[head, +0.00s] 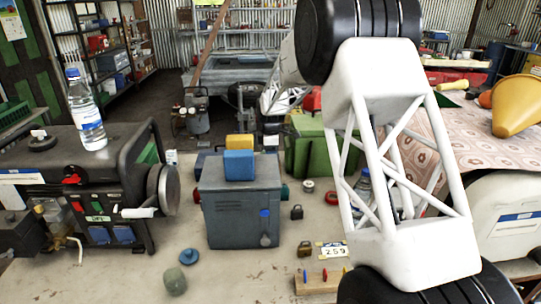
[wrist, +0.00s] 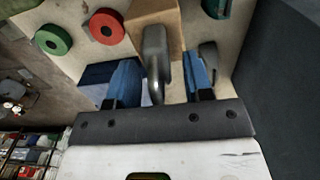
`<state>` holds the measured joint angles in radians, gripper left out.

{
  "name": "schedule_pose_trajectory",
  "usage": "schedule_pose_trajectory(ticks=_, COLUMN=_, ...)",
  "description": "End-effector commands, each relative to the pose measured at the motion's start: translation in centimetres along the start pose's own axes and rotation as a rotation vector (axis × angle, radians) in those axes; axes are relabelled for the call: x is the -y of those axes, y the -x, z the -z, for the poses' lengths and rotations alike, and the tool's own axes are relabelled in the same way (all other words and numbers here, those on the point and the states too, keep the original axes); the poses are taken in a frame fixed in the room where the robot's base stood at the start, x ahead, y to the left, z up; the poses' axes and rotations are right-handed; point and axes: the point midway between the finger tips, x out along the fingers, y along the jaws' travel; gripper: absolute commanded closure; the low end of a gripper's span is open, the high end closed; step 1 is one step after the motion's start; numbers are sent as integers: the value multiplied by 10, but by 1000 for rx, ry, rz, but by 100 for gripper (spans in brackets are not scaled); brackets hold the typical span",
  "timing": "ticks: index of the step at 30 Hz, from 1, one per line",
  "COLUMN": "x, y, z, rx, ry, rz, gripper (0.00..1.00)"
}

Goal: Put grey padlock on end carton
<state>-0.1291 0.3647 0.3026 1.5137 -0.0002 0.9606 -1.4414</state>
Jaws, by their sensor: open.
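In the wrist view my gripper (wrist: 163,78) is open, with its two blue fingers on either side of a grey curved metal piece (wrist: 154,62). This piece stands in front of a tan box-like body (wrist: 160,22); I cannot tell whether it is part of a padlock or whether the tan body is a carton. In the head view a small dark grey padlock (head: 297,212) stands on the bench right of the grey toolbox. A brownish padlock (head: 305,249) stands nearer. My gripper is not visible in the head view, and no carton there is clearly the end one.
A generator (head: 85,180) and bottle (head: 86,112) are left; a green bin (head: 305,147) is behind. Red (wrist: 107,26) and green (wrist: 52,40) rings lie near my gripper.

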Motion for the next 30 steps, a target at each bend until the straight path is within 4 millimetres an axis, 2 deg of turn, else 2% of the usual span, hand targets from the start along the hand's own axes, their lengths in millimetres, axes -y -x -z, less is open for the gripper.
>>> schedule_pose_trajectory(ticks=8, x=0, y=30, z=0, rx=0, ry=0, rz=-2, gripper=54)
schedule_pose_trajectory(ticks=21, x=0, y=97, z=0, rx=0, ry=0, rz=0, gripper=54)
schedule_pose_trajectory(ticks=30, x=0, y=117, z=0, rx=0, ry=0, rz=0, gripper=54)
